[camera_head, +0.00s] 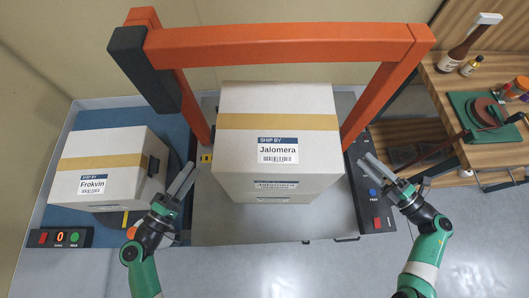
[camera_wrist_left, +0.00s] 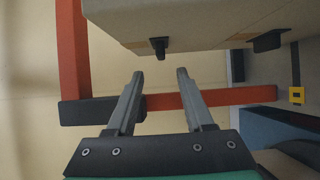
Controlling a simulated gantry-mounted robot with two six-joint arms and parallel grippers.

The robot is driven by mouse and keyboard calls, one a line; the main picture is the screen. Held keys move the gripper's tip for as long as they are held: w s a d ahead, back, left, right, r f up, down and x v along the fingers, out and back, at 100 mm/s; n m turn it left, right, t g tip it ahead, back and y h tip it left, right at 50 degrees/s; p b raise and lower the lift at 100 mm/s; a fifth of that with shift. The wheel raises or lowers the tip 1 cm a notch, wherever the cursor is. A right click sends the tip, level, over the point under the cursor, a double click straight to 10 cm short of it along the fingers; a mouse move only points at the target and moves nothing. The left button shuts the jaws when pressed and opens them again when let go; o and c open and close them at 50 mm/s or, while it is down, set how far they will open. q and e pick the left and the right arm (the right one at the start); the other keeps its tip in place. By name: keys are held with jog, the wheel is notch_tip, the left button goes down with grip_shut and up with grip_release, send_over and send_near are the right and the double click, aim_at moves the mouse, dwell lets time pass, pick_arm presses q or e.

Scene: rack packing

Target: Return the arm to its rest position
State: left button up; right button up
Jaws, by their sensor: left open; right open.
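My left gripper (camera_head: 183,180) is open and empty, between the left box and the middle box in the head view. Its two fingers (camera_wrist_left: 158,80) stand apart in the left wrist view with nothing between them. My right gripper (camera_head: 376,165) is open and empty at the right edge of the middle platform, right of the middle box. The box labelled Jalomera (camera_head: 277,125) stands on the grey platform (camera_head: 210,225) under the orange frame. The box labelled Frokvin (camera_head: 90,160) sits on the blue surface at the left.
The orange frame (camera_head: 285,42) spans the middle platform, with a dark block (camera_head: 143,65) on its left. A button panel (camera_head: 60,238) is at lower left, another (camera_head: 375,205) at right. A wooden bench (camera_head: 460,80) with bottles and a green mat stands at right. The front floor is clear.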

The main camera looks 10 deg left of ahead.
jog(key=shift+s+d, duration=0.25)
dwell(0.3)
